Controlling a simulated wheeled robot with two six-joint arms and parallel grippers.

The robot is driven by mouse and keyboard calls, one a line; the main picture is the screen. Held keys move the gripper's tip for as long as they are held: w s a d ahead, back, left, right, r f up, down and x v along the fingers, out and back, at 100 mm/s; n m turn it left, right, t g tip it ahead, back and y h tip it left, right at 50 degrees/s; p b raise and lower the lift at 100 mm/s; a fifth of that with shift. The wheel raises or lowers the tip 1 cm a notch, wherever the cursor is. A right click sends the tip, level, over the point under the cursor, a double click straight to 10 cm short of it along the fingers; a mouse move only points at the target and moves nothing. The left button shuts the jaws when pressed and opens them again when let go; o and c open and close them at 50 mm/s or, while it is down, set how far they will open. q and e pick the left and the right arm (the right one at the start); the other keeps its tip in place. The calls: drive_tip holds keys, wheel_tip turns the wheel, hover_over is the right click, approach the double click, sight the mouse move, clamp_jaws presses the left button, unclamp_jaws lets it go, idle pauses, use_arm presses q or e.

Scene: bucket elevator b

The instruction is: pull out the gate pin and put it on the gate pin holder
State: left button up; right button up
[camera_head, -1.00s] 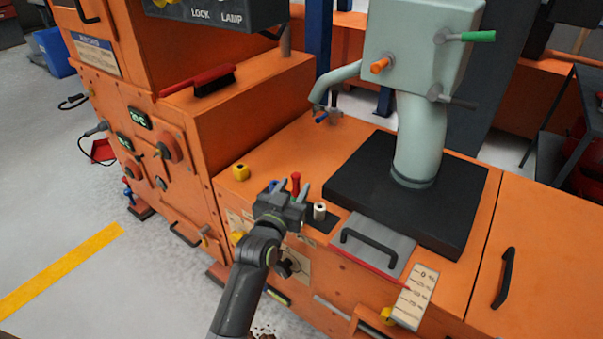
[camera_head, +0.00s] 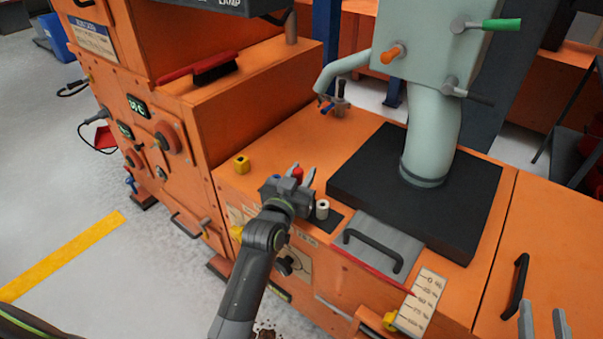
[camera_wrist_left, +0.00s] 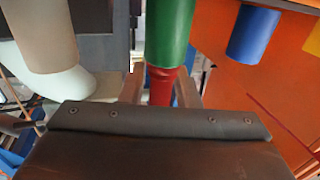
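A red pin (camera_head: 298,175) stands upright between the fingertips of my left gripper (camera_head: 301,174), at the front of the orange machine. In the left wrist view the red pin (camera_wrist_left: 161,86) meets a green cylinder (camera_wrist_left: 170,30), and the fingers close in on both its sides. A blue cylinder (camera_wrist_left: 253,34) and a beige cylinder (camera_wrist_left: 45,32) flank it. In the head view the blue one (camera_head: 276,178) and a whitish one (camera_head: 322,209) show beside the gripper, which hides the green one. No label shows which piece is the gate pin. My right gripper (camera_head: 543,325) is open and empty at bottom right.
Behind stand a black base (camera_head: 360,175) and a pale green column (camera_head: 430,135).

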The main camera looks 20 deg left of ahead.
use_arm(q)
clamp_jaws()
drive_tip(key=shift+r+p, duration=0.65)
drive_tip(key=shift+p, duration=0.2)
idle(0.4)
drive_tip(key=shift+r+p, duration=2.7)
drive_tip(key=shift+p, duration=0.15)
wheel_tip(320, 180, up, 4)
drive_tip(key=p, duration=0.4)
